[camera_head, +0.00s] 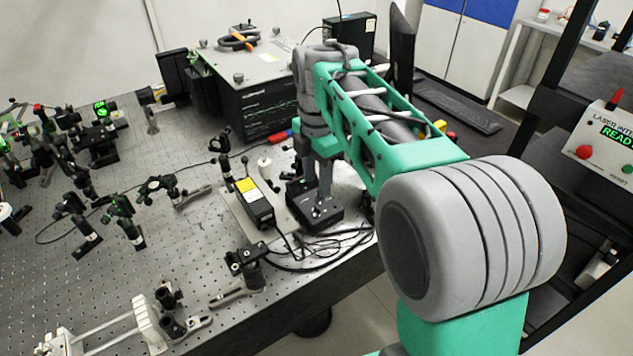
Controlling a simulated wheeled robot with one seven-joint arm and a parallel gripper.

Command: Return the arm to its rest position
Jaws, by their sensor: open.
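My arm, grey and green, reaches from the lower right of the head view over the optical bench (200,265). Its far end bends down, and my gripper (316,182) points down just above a small black control box (322,214) on the bench. The gripper is open and I see nothing held in it. The wrist partly covers the fingers, and I cannot tell whether they touch the box.
A black laser module (255,202) with a yellow label and loose cables (325,245) lie close by. Optic mounts (125,215) stand to the left. A large instrument (262,95) stands behind, with a monitor (401,50) beside it. An interlock box (607,140) is at the right.

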